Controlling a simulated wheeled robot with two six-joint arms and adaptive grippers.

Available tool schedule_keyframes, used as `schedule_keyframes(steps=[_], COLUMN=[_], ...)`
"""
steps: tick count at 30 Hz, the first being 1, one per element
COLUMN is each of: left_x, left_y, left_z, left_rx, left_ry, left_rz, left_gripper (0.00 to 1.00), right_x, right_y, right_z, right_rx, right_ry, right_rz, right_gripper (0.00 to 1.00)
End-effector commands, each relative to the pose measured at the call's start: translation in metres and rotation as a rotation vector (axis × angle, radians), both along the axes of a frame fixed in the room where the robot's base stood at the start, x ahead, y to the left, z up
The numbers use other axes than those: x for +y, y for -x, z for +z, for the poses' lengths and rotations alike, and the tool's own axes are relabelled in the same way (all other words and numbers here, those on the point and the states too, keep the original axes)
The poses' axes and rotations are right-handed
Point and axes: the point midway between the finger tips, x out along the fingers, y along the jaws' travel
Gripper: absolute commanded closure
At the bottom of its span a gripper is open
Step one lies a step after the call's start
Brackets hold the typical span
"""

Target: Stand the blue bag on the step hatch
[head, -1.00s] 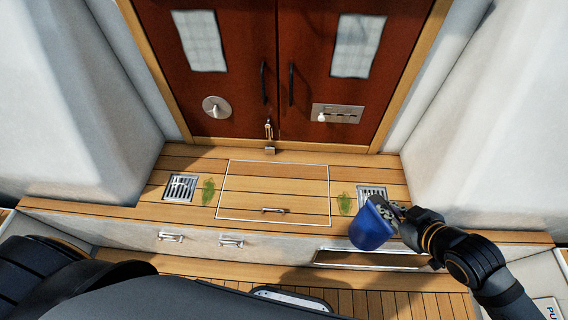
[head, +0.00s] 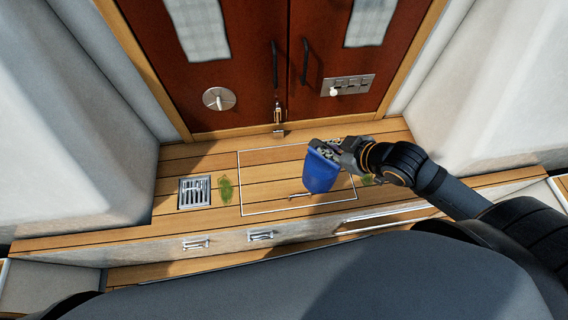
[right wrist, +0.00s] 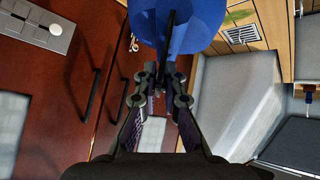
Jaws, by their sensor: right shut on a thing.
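The blue bag (head: 320,172) hangs from my right gripper (head: 338,148) in the head view. The gripper is shut on the bag's top edge. The bag is roughly upright and appears over the right part of the step hatch; whether it touches the hatch I cannot tell. The step hatch (head: 265,187) is a wooden panel with a pale outline, set in the planked step, and its handle is partly covered by the bag. In the right wrist view the bag (right wrist: 205,25) fills the top, beyond the closed fingers (right wrist: 168,75). My left gripper is not in view.
Red-brown double doors (head: 250,60) with long handles and a latch stand behind the step. A drain grate (head: 195,192) and a green leaf-like patch (head: 225,190) lie left of the hatch. White walls flank the step.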

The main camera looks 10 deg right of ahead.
Motion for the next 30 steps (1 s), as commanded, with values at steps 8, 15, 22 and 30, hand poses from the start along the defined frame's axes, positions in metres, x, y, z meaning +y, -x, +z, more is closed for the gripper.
schedule_keyframes(steps=[8,15,22,30], left_x=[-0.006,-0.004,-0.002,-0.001], left_y=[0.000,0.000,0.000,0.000], left_z=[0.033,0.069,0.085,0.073], left_rx=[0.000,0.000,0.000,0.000], left_ry=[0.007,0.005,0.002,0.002], left_rz=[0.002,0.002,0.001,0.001], left_gripper=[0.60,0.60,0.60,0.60], right_x=[-0.040,-0.095,-0.125,-0.127], right_y=[-0.010,-0.018,-0.021,-0.026], right_z=[0.003,0.006,0.006,-0.002], right_rx=[0.012,0.006,-0.003,-0.008], right_ry=[0.013,0.016,0.005,0.001], right_rz=[-0.133,-0.275,-0.335,-0.343], right_gripper=[1.00,1.00,1.00,1.00])
